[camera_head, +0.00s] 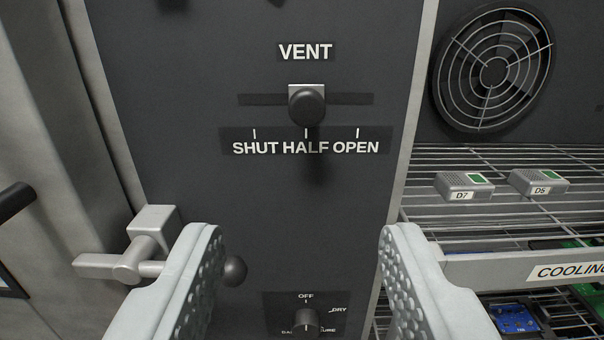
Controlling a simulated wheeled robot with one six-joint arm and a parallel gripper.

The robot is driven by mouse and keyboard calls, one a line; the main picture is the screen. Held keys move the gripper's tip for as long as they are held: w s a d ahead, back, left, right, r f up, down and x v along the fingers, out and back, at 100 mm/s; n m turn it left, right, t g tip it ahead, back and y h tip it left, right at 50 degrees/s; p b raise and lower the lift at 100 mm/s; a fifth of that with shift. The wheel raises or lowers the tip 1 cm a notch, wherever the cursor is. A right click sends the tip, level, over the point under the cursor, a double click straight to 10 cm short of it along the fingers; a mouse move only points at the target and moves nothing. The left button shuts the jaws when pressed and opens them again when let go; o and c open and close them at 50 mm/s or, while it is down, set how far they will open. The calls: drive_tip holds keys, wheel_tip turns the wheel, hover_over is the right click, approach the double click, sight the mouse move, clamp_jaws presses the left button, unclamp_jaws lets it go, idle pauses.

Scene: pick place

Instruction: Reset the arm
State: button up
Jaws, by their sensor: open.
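My gripper (300,275) is open and empty, its two pale dimpled fingers spread wide at the bottom of the view. It faces a dark control panel (200,60). Between and above the fingers, the black vent slider knob (306,104) sits in its slot over the HALF mark. The fingers are apart from this knob. A rotary knob (306,319) shows low between the fingers, its pointer near OFF; its lower part is cut off by the frame.
A metal lever handle (150,245) stands out at left, partly behind the left finger, with a dark ball (235,271) beside it. At right are a wire rack (470,210) with small boxes D7 (464,187) and D5 (538,183), and a round fan (493,70).

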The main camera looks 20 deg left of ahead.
drive_tip(key=s+a+f+m+g+h, duration=0.2)
drive_tip(key=s+a+f, duration=0.15)
drive_tip(key=a, duration=0.65)
drive_tip(key=s+a+f+m+g+h, duration=0.1)
drive_tip(key=s+a+f+g+h, duration=0.2)
drive_tip(key=a, duration=0.7)
drive_tip(key=s+a+r+t, duration=0.2)
drive_tip(key=s+a, duration=0.3)
drive_tip(key=s, duration=0.2)
drive_tip(key=s+a+r+m+t+h, duration=0.1)
drive_tip(key=s+a+r+t, duration=0.1)
drive_tip(key=s+a, duration=0.3)
drive_tip(key=s+t, duration=0.1)
drive_tip(key=s, duration=0.1)
drive_tip(key=shift+s+a+r+t, duration=0.25)
drive_tip(key=shift+s+r+t, duration=0.05)
drive_tip(key=shift+s+r, duration=0.1)
